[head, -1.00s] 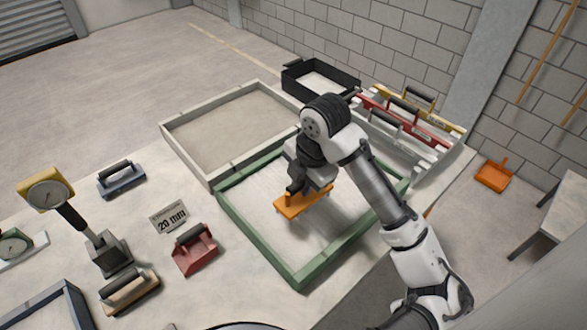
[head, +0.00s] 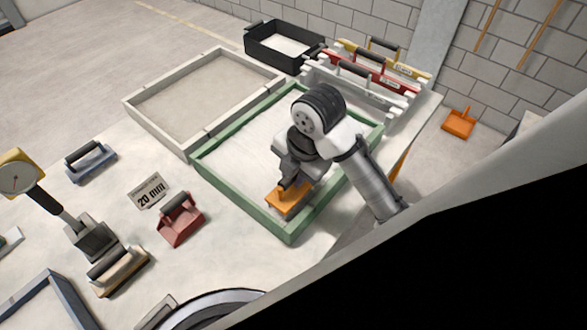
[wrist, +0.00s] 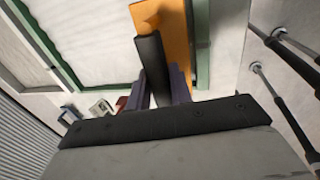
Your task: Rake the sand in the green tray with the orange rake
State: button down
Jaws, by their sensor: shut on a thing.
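The orange rake (head: 284,201) is inside the green tray (head: 236,188), close to its near right corner. The tray holds pale sand (head: 250,142). My gripper (head: 290,182) is above the rake and shut on its dark handle. In the wrist view the rake's orange board (wrist: 176,45) lies beside the green tray wall (wrist: 202,45), and the dark handle (wrist: 152,65) sits between the jaws (wrist: 160,88). My arm hides the tray's right part. I cannot tell how deep the rake's edge sits in the sand.
A pale framed sand tray (head: 160,128) adjoins the green one at left. A black bin (head: 283,45) and a rack with red and yellow tools (head: 372,70) stand behind. A red scoop-like tool (head: 181,222) and a 20 mm sign (head: 150,192) lie left of the green tray.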

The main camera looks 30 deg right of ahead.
jog(key=b+x, duration=0.2)
jog(key=x, duration=0.1)
jog(key=shift+s+d+f, duration=0.1)
jog(key=shift+s+f, duration=0.2)
jog(key=shift+f, duration=0.1)
jog(key=w+a, duration=0.2)
jog(key=w, duration=0.5)
jog(key=w+a+p, duration=0.1)
jog(key=w+a, duration=0.2)
jog(key=w, duration=0.4)
jog(key=w+a+p, duration=0.1)
jog(key=w+a, duration=0.1)
jog(key=w, duration=0.5)
jog(key=shift+w+a+r, duration=0.15)
jog(key=shift+a+r, duration=0.05)
jog(key=shift+a, duration=0.2)
jog(key=w+p+v, duration=0.1)
jog(key=p+v, duration=0.2)
jog(key=v, duration=0.3)
jog(key=shift+w+a+r, duration=0.2)
jog(key=shift+r, duration=0.35)
jog(key=v, duration=0.4)
jog(key=shift+w+a, duration=0.15)
jog(key=shift+w, duration=0.3)
